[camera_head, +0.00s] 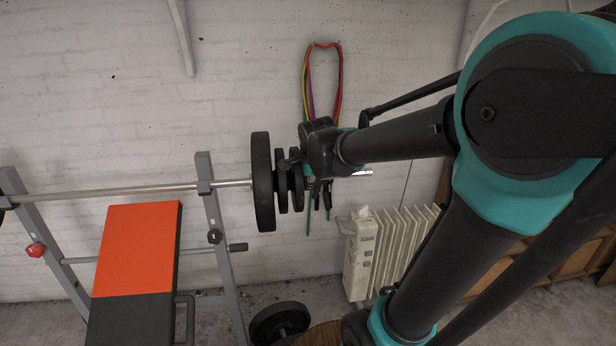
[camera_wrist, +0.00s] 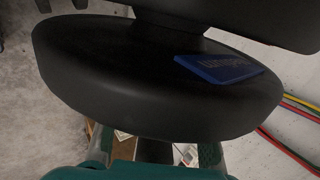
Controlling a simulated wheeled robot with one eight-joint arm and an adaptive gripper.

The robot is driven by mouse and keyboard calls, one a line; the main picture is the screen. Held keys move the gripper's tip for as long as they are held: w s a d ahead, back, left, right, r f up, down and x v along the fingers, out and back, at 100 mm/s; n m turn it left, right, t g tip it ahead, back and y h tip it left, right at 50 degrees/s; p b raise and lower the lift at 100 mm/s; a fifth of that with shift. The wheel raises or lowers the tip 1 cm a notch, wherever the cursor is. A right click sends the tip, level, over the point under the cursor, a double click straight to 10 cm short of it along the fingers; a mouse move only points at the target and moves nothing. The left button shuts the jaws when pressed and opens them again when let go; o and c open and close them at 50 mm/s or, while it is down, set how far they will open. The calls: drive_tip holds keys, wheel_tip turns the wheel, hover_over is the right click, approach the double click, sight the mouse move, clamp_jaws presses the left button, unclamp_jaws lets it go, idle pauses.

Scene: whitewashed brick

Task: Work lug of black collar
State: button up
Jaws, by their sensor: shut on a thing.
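The barbell's sleeve (camera_head: 367,173) points right, past a large black plate (camera_head: 263,185) and smaller black discs (camera_head: 282,185). My gripper (camera_head: 305,168) is at this loaded end, close to the outer disc. The black collar (camera_head: 293,156) shows only as a small dark part between the discs and my gripper; its lug is hidden. My gripper is shut at the lug, though the contact itself is covered.
A grey bench rack (camera_head: 215,235) with an orange and black bench (camera_head: 138,250) stands left. Coloured bands (camera_head: 340,75) hang on the white brick wall behind. A white radiator (camera_head: 400,235) stands below right. A loose plate (camera_head: 278,325) is on the floor.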

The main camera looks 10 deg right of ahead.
drive_tip(key=shift+a+t, duration=0.15)
drive_tip(key=shift+t, duration=0.65)
drive_tip(key=o, duration=1.4)
drive_tip(key=shift+v, duration=6)
drive_tip(key=shift+s, duration=0.1)
